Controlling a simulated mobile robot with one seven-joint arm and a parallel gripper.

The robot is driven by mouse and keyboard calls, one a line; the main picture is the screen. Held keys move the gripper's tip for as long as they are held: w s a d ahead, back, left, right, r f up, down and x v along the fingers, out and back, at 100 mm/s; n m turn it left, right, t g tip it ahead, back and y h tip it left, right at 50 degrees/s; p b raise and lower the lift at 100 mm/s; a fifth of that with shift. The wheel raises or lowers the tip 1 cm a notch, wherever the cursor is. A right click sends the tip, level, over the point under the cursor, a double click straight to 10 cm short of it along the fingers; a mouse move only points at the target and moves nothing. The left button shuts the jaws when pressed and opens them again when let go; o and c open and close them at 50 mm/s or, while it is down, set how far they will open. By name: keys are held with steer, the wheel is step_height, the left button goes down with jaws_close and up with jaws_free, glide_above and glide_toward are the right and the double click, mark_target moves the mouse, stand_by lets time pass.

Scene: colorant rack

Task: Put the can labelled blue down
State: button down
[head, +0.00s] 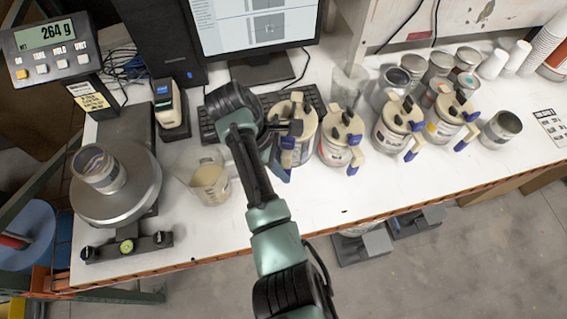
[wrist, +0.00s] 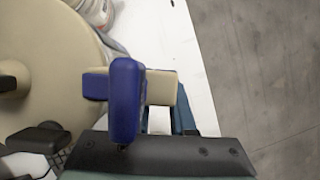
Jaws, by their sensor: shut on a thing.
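My gripper (head: 290,148) is at the near side of the leftmost lidded can (head: 304,122) and is shut on its handle side. The can has a round cream lid and blue handle parts; its label is hidden from me, so I cannot read its colour name. In the wrist view, the cream lid (wrist: 50,60) fills the left, with a blue lever (wrist: 125,100) upright in front of the dark gripper edge (wrist: 160,157). The can looks upright. I cannot tell whether its bottom touches the white bench (head: 330,205).
Several similar lidded cans stand to the right, the closest one (head: 341,136) almost beside the held can. A beaker (head: 210,184) and a scale pan (head: 117,195) bearing an open can are on the left. The bench's front strip is clear. The monitor (head: 256,25) stands behind.

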steer(key=n, duration=0.2)
steer(key=d+t, duration=0.1)
steer(key=shift+w+r+n, duration=0.25)
steer(key=shift+r+n, duration=0.1)
steer(key=shift+n, duration=0.05)
steer(key=shift+w+d+f+n+t+p, duration=0.1)
steer(key=shift+d+f+n+t+p, duration=0.25)
steer(key=shift+f, duration=1.25)
steer(key=shift+s+d+f+n+t+p, duration=0.15)
steer(key=shift+f+n, duration=0.35)
steer(key=shift+f, duration=1.1)
steer(key=shift+w+d+f+n+t+p, duration=0.1)
steer(key=shift+w+d+f+n+p, duration=0.25)
steer(key=shift+f, duration=1.25)
steer(key=shift+s+a, duration=0.15)
steer(key=shift+s, duration=0.05)
steer(key=shift+f, duration=0.15)
steer(key=c, duration=0.8)
jaws_free()
steer(key=shift+s, duration=0.2)
steer(key=shift+o, duration=0.2)
steer(key=shift+f, duration=0.1)
